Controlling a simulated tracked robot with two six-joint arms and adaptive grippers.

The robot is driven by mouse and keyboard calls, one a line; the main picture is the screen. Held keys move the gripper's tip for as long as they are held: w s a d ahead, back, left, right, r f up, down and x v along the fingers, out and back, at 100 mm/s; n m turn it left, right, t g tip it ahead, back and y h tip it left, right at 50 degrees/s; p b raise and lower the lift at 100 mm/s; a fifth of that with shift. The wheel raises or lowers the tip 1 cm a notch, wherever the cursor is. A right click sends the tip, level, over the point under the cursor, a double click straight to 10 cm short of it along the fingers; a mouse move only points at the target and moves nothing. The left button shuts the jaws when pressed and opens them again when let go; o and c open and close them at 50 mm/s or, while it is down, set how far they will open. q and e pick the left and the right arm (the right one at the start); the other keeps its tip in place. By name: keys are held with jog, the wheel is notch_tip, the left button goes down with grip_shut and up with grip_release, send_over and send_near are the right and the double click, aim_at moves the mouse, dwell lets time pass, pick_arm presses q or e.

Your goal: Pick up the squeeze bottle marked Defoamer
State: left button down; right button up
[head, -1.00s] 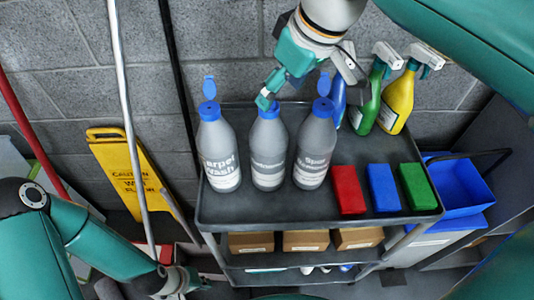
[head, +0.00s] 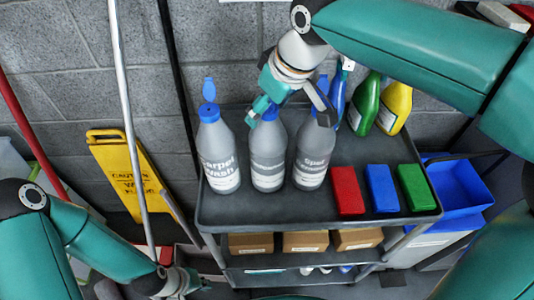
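Three grey squeeze bottles with blue caps stand upright in a row on the cart's top shelf. The left bottle (head: 219,155) reads "Carpet Wash". The middle bottle (head: 268,158) has a label too blurred to read surely. The right bottle (head: 312,158) has a label that seems to start with "Spot". No label clearly reads Defoamer. My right gripper (head: 289,112) is open, its fingers spread at the tops of the middle and right bottles. One finger is by the middle cap, the other overlaps the right bottle's neck; contact is unclear. My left gripper (head: 182,281) is low left, away from the bottles.
The cart (head: 265,209) also bears red (head: 347,190), blue (head: 382,188) and green (head: 414,187) blocks at front right. Blue, green (head: 365,104) and yellow (head: 395,108) spray bottles stand behind. A yellow caution sign (head: 130,175) and poles stand left. A blue bin (head: 456,190) is right.

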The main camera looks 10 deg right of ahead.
grip_shut()
jog(key=shift+r, duration=0.1)
dwell(0.3)
